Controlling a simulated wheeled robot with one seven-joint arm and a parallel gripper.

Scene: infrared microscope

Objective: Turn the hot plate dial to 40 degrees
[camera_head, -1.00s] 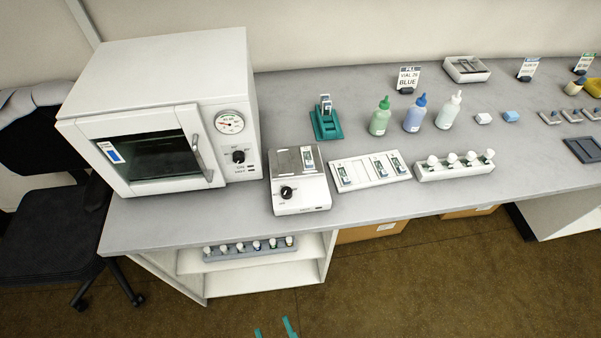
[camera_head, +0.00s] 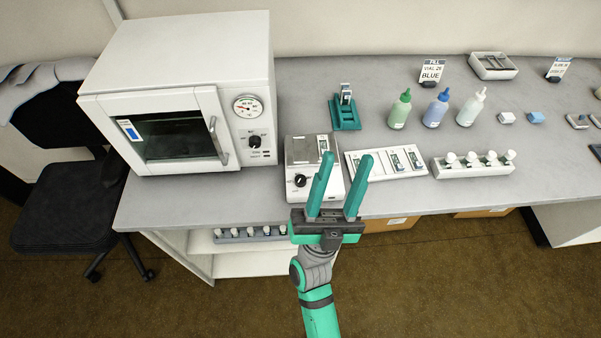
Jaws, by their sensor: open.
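The hot plate (camera_head: 303,151) is a small white box with a grey top plate, standing near the front edge of the bench to the right of the oven. Its black dial (camera_head: 300,180) is on the sloping front face; the setting is too small to read. A slide lies on the right side of its top. My gripper (camera_head: 346,156) is open and empty, its two teal fingers pointing up in the picture. The fingers appear in front of the hot plate's right side and the slide tray, and the left finger hides part of the hot plate. The dial shows just left of that finger.
A white oven (camera_head: 185,60) with its own gauge and knob stands at left. A white slide tray (camera_head: 412,171) and a vial rack (camera_head: 478,170) are to the right. Behind are a teal slide holder (camera_head: 345,115) and several bottles. A black chair (camera_head: 65,190) is at far left.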

